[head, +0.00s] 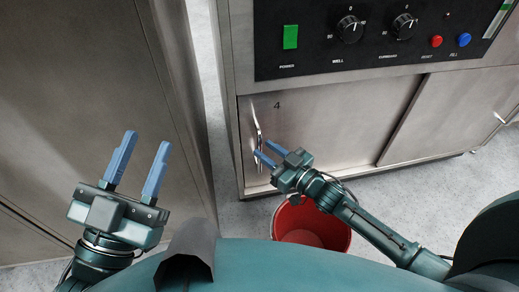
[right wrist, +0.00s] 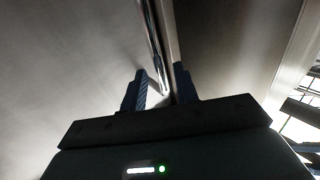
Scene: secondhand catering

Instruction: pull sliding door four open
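Sliding door four (head: 320,125) is a steel panel marked "4" below the control panel, with an upright metal bar handle (head: 258,128) near its left edge. My right gripper (head: 262,150) is at the lower part of this handle. In the right wrist view the handle (right wrist: 153,40) runs down between the two blue fingers (right wrist: 160,88), with a gap visible on its left side. The fingers look open around the handle; contact is hard to tell. The door covers the left part of the cabinet front. My left gripper (head: 140,160) is open and empty at the left, away from the door.
A second door panel (head: 450,110) with its own handle (head: 500,118) is at the right. A red bucket (head: 312,225) stands on the floor below my right gripper. The black control panel (head: 380,38) is above. A tall steel cabinet (head: 90,80) stands at the left.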

